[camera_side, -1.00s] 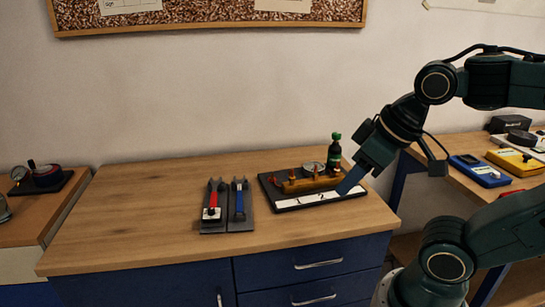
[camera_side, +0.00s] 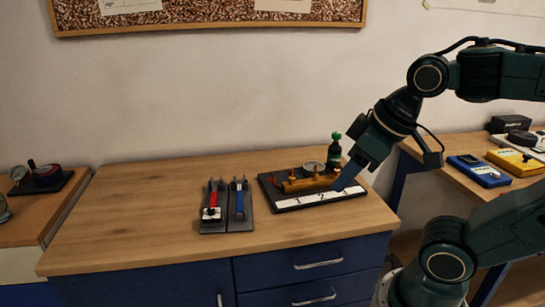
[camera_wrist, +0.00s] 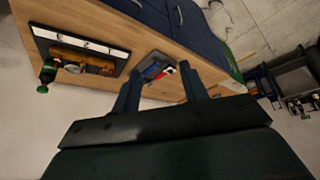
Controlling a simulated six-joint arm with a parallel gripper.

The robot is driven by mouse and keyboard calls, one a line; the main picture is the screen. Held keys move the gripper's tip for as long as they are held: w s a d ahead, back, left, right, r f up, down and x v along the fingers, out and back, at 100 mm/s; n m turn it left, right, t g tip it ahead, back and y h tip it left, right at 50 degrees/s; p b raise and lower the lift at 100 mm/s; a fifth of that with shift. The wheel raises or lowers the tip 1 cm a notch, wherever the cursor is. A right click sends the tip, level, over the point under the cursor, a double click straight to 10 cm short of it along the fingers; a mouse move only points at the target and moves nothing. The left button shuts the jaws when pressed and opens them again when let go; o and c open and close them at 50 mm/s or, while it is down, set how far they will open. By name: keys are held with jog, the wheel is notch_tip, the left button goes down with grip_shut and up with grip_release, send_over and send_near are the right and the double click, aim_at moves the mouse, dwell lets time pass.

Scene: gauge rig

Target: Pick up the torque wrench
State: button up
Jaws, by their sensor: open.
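Two slim tools lie side by side in dark holders on the wooden bench. One has a red handle (camera_side: 213,199) with a white block at its near end, and the other has a blue handle (camera_side: 239,202). Which one is the torque wrench I cannot tell. In the wrist view the red tool (camera_wrist: 168,71) and blue tool (camera_wrist: 152,71) show small, between and beyond my fingers.
A gauge rig with a brass manifold (camera_side: 308,184) and a green-topped bottle (camera_side: 334,151) stands on a dark plate (camera_side: 345,195). The bench top (camera_side: 120,220) is clear at left and front. A side table at right holds a yellow meter (camera_side: 515,162) and a blue one (camera_side: 479,171).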

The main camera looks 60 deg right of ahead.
jog(key=w+r+n+g, duration=0.1)
jog(key=w+r+n, duration=0.4)
jog(key=w, duration=0.4)
jog(key=n+g, duration=0.4)
jog(key=n, duration=1.6)
send_over(213, 202)
notch_tip(213, 202, down, 14)
jog(key=shift+d+f, duration=0.15)
jog(key=shift+f, duration=4.2)
jog(key=shift+w+f, duration=0.1)
jog(key=shift+f, duration=2.5)
